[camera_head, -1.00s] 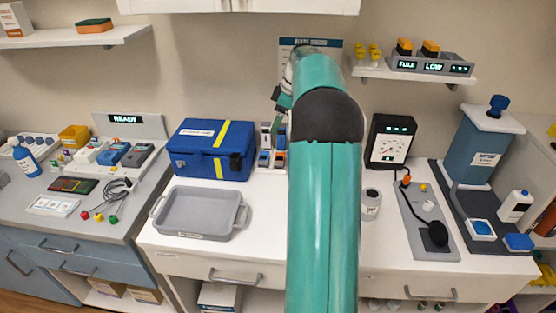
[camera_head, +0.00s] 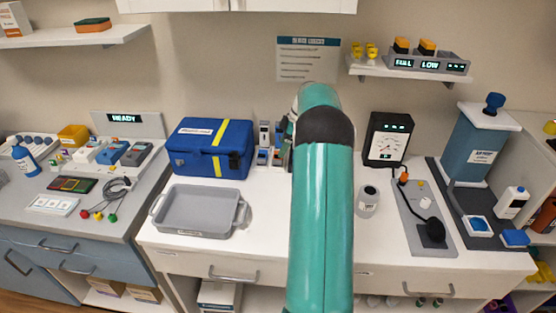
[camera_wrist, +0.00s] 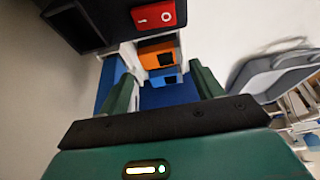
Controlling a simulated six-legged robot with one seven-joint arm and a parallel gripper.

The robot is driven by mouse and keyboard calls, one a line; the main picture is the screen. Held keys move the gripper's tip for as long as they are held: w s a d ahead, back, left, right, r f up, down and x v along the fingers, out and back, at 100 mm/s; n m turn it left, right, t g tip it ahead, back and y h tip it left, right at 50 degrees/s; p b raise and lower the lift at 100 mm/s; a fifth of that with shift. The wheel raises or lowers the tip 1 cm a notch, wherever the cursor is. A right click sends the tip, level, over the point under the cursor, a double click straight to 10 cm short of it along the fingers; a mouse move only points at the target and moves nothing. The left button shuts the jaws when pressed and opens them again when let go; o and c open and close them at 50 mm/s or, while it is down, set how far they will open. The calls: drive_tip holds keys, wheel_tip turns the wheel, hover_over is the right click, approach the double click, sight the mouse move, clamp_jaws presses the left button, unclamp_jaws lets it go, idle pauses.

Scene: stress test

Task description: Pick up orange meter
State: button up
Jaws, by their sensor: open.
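In the wrist view an orange meter (camera_wrist: 157,55) with a dark screen sits in a pale slot of a rack. It lies beyond and between the green fingers of my gripper (camera_wrist: 163,72). The fingers are apart, with nothing visibly held. A blue item (camera_wrist: 166,79) is just beside the orange meter, nearer the fingers. In the head view the rack of small devices (camera_head: 268,142) stands by the wall, right of the blue case. My arm hides most of my gripper and part of the rack there.
A red device (camera_wrist: 155,15) is beside the orange meter. The blue case (camera_head: 195,165) with a yellow strap stands close left of the rack. A grey tray (camera_head: 197,233) is in front. A jar (camera_head: 367,203) and a gauge (camera_head: 389,139) stand to the right.

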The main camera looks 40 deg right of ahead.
sight(278, 159)
drive_tip(key=x, duration=0.4)
drive_tip(key=shift+f, duration=0.3)
drive_tip(key=c, duration=0.8)
drive_tip(key=shift+o, duration=0.2)
drive_tip(key=shift+r, duration=0.1)
